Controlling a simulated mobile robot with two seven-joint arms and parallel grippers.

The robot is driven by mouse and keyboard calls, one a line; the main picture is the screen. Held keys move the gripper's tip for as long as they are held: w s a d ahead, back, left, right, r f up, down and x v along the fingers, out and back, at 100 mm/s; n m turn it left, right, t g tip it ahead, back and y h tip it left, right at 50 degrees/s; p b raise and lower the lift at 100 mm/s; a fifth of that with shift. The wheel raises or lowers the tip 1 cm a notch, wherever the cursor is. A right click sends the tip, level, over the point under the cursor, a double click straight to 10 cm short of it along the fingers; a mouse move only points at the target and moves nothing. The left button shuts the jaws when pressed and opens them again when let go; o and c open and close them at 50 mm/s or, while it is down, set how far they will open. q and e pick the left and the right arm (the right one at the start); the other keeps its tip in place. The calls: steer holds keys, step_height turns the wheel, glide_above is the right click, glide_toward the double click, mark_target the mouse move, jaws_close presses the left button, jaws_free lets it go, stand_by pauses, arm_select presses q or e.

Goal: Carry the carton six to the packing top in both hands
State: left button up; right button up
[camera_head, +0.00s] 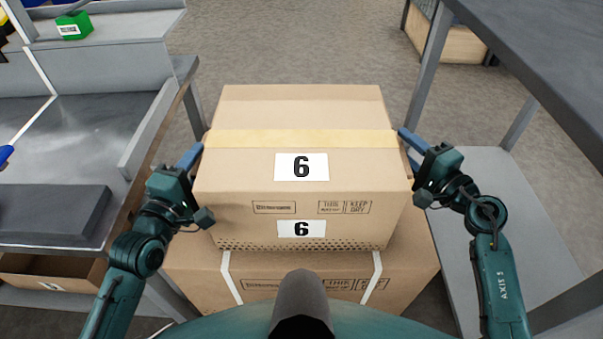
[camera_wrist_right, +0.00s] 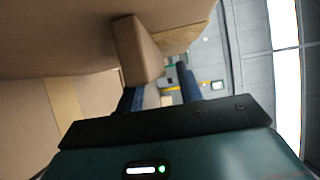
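Carton six (camera_head: 301,110) is a brown box with yellow tape and two white labels reading 6. It sits level on a larger strapped carton (camera_head: 200,275). My left gripper (camera_head: 190,158) is at its left side, with the blue fingertip at the edge; its opening cannot be made out. My right gripper (camera_head: 412,142) is at the right side. In the right wrist view, the fingers of my right gripper (camera_wrist_right: 160,92) stand apart, close to a brown block (camera_wrist_right: 138,48) jutting from the carton. Contact is unclear. Which surface is the packing top is not marked.
A grey bench (camera_head: 75,130) with a green box (camera_head: 74,26) stands at left. A dark grey tabletop (camera_head: 545,40) on metal legs is at right, above a lower grey shelf (camera_head: 520,200). A wooden crate (camera_head: 455,42) stands behind. Open floor (camera_head: 290,40) lies beyond the cartons.

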arm_select(q)
steer(key=shift+w, duration=0.1)
steer(key=shift+c, duration=0.5)
arm_select(e)
steer(key=shift+c, duration=0.5)
arm_select(q)
jaws_close()
arm_select(e)
jaws_close()
steer(key=shift+f, duration=0.1)
arm_select(q)
steer(key=shift+r, duration=0.35)
arm_select(e)
steer(key=shift+w+r, duration=0.1)
steer(key=shift+r, duration=0.25)
